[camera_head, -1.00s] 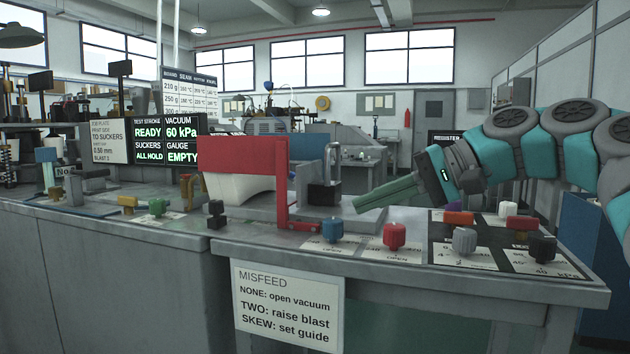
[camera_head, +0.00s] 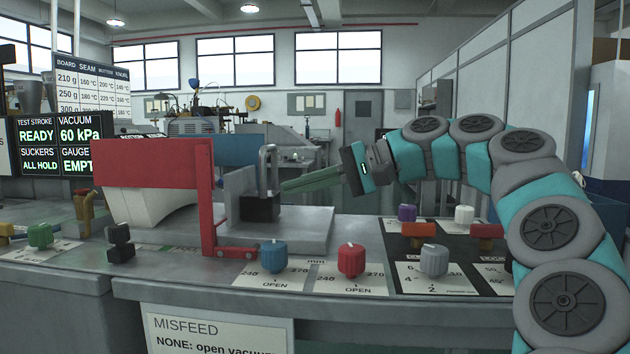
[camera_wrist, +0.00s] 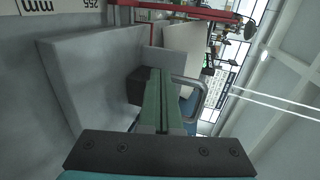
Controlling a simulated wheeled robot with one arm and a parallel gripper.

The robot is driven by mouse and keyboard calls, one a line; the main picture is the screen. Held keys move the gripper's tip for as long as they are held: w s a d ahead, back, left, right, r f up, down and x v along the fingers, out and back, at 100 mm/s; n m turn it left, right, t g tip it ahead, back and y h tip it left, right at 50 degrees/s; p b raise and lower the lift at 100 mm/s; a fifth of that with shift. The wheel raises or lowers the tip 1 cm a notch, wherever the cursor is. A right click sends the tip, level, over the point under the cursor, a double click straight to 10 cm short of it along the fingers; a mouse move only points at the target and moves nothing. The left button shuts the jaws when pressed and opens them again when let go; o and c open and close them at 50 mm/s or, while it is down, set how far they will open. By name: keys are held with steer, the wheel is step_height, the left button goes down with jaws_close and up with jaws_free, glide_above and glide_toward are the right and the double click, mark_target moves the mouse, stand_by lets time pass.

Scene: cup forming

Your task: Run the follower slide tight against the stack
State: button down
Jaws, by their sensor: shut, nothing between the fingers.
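The follower slide is a grey upright plate (camera_head: 240,192) with a black block (camera_head: 260,209) and a metal loop handle (camera_head: 268,165) on its right side. The white stack (camera_head: 150,204) stands left of it, partly hidden by a red frame (camera_head: 150,164). A gap seems to show between plate and stack, though the red post crosses it. My gripper (camera_head: 284,187) is shut and empty, its green fingertips just right of the handle, above the block's level. In the wrist view, the fingers (camera_wrist: 157,72) point toward the black block (camera_wrist: 136,87), beside the handle (camera_wrist: 190,98); contact is unclear.
Blue (camera_head: 273,257), red (camera_head: 351,261) and grey (camera_head: 433,261) knobs stand along the front bench edge. Purple (camera_head: 407,213) and white (camera_head: 464,214) knobs stand farther back on the right. A screen (camera_head: 61,145) reads READY, ALL HOLD. The grey bed right of the slide is bare.

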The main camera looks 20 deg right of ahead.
mark_target(232, 193)
steer(key=x, duration=0.5)
steer(key=r+x, duration=0.1)
steer(key=x, duration=0.2)
steer(key=shift+a+p, duration=0.15)
steer(key=shift+p, duration=0.25)
steer(key=shift+w+a, duration=0.2)
steer(key=shift+a, duration=0.05)
steer(key=shift+w+a, duration=0.4)
steer(key=shift+a, duration=0.3)
steer(key=shift+w+a, duration=0.35)
steer(key=shift+a, duration=0.3)
